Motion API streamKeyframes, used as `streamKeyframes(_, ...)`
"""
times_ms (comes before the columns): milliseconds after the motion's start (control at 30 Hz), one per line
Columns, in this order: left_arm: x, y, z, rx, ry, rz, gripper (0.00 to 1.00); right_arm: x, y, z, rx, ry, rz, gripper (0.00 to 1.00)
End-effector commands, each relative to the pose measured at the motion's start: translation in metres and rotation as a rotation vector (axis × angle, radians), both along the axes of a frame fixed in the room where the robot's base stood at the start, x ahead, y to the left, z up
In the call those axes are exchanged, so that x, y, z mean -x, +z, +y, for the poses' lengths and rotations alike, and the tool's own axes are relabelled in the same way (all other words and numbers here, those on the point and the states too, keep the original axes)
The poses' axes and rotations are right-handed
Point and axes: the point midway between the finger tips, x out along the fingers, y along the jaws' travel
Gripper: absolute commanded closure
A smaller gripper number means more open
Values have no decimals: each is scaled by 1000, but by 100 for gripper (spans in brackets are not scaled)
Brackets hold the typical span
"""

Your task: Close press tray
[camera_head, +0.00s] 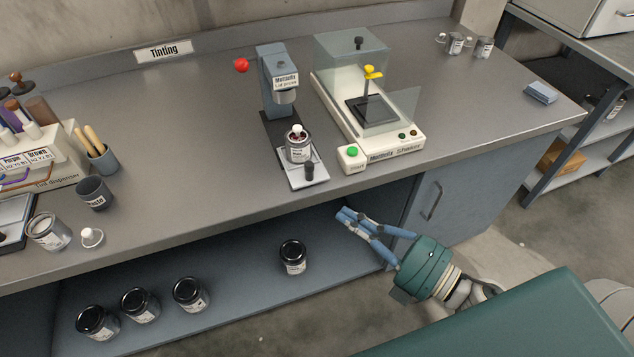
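The lid press (278,85) is a blue-grey stand on the worktop, with a red ball on its lever (241,65). Its press tray (312,181) is pulled out toward the worktop's front edge. A can (298,148) with a white-knobbed lid stands on the tray, in front of the press head. A dark knob (309,170) rises from the tray's front end. My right gripper (343,216) is in front of the worktop edge, below and right of the tray, touching nothing I can see. My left gripper is out of view.
A dye dispenser (45,160), a dark waste cup (94,193) and an open can (48,232) stand left. Several dark-lidded cans sit on the lower shelf (240,290).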

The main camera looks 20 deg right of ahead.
Motion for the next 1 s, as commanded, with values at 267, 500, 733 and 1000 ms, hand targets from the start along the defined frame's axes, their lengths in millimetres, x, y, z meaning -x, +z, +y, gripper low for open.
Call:
streamKeyframes(267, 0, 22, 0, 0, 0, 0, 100, -53, 6, 32, -2, 0, -5, 100)
streamKeyframes(500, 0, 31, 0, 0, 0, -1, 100, -90, 3, 36, -1, -3, -2, 100)
streamKeyframes(733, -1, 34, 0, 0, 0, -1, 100, -105, 1, 33, -3, -2, 2, 100)
streamKeyframes(1000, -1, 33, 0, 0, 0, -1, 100, -106, 0, 32, -3, -2, 2, 100)
